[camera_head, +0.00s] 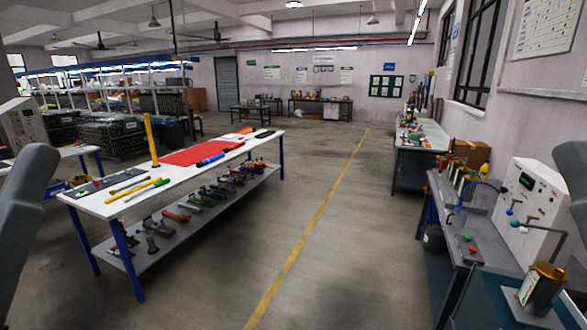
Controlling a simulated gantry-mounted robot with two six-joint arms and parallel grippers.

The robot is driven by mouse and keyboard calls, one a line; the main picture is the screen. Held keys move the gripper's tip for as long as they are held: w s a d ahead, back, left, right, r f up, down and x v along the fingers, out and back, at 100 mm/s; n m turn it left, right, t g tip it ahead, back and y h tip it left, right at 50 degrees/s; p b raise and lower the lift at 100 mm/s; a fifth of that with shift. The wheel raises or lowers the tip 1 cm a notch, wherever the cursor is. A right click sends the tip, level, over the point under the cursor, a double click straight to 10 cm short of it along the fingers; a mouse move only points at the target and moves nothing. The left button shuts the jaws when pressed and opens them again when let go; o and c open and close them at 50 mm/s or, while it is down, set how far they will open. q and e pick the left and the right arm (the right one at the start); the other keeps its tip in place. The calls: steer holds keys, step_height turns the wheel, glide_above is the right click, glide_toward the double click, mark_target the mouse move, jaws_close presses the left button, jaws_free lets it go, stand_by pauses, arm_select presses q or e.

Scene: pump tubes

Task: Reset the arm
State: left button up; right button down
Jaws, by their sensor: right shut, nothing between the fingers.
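Only smooth grey links of my two arms show, one at the left edge and one at the right edge of the head view. Both links run out of the frame. I see no fingertips of my left or right gripper, and nothing held shows. The floor between the two arms is open to view.
A white worktable (118,207) with blue legs, a red mat (190,154) and tools stands at left.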

arm_select(q)
step_height(320, 180, up, 32)
steer(key=p, duration=2.9)
arm_select(e)
step_height(320, 180, up, 32)
arm_select(q)
step_height(320, 180, down, 32)
steer(key=b, duration=3.2)
steer(key=shift+b, duration=0.3)
arm_select(e)
step_height(320, 180, down, 32)
steer(key=shift+w+f, duration=0.2)
